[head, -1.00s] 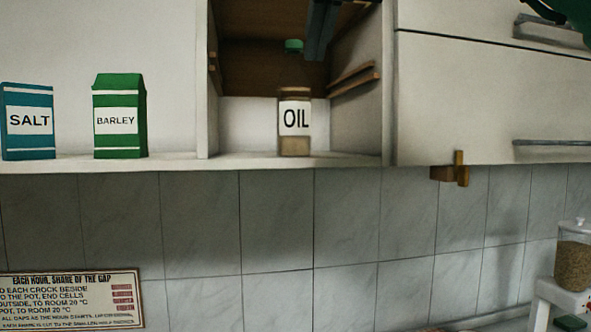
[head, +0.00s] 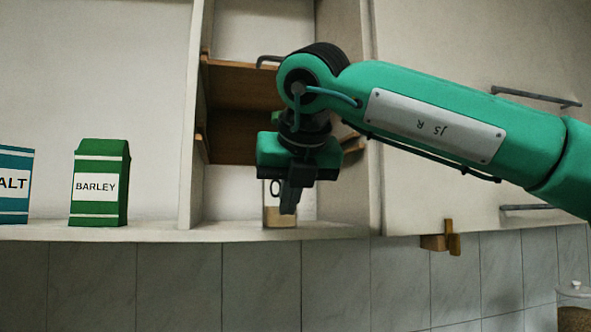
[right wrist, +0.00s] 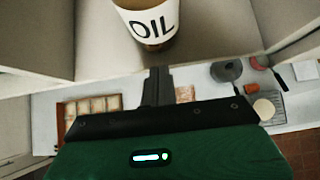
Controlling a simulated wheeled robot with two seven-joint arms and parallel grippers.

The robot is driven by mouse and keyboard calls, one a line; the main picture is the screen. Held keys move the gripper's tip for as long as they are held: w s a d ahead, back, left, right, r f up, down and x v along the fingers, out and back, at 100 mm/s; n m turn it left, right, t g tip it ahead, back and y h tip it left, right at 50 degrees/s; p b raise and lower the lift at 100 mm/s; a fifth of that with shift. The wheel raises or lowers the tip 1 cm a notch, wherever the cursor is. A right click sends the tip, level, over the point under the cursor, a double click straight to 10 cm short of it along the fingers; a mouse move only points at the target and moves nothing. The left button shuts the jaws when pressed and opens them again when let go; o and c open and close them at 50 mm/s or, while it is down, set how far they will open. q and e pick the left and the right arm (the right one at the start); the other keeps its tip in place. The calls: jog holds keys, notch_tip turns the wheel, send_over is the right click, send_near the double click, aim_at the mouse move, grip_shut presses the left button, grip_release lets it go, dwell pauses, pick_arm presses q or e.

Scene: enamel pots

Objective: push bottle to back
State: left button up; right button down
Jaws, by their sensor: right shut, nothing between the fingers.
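The bottle is a brown jar with a white OIL label (head: 272,216). It stands upright on the floor of the open cupboard bay, mostly hidden behind my right gripper in the head view. In the right wrist view the bottle (right wrist: 150,24) shows at the top, just beyond the fingertips. My right gripper (head: 289,202) is shut and empty, its fingers pointing down in front of the bottle. The shut fingers also show in the right wrist view (right wrist: 158,84); they appear a little apart from the bottle. My left gripper is in neither view.
The cupboard's right side wall and left divider (head: 190,130) bound the bay, with a brown wooden shelf (head: 235,70) above. A green BARLEY carton (head: 100,185) and a blue SALT carton (head: 14,190) stand left of the divider. Closed cupboard doors are at right.

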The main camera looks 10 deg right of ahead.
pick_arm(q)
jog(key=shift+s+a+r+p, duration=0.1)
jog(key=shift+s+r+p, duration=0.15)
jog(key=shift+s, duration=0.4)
pick_arm(e)
jog(key=shift+w, duration=1.2)
